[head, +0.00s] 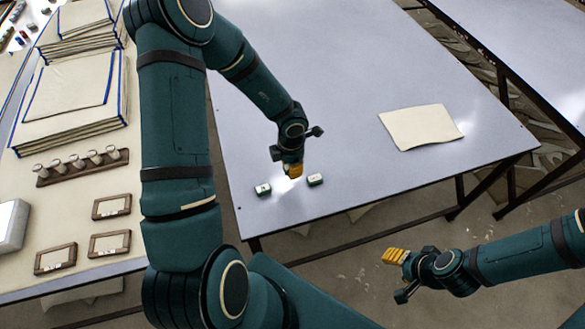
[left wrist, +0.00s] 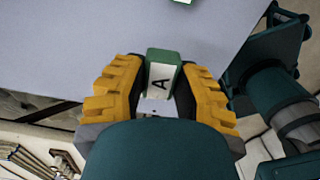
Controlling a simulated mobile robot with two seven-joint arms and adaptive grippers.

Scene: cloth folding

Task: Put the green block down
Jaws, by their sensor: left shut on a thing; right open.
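My left gripper (head: 291,170) is over the near part of the grey table (head: 330,60). In the left wrist view, its yellow fingers are shut on a green block (left wrist: 162,80) with a white label marked A. In the head view I cannot make out the held block at the fingertips. Two small green blocks with pale labels show near the gripper, one at its left (head: 263,190) and one at its right (head: 315,180). Part of another green block (left wrist: 183,1) shows at the left wrist view's top edge. My right gripper (head: 396,257) is open and empty, off the table's near edge.
A cream cloth (head: 420,127) lies flat on the table's right part. A side table at left holds stacked cloths (head: 70,90), a rack of knobs (head: 82,166) and wooden frames (head: 110,207). Bare table surrounds the blocks; the near edge is close.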

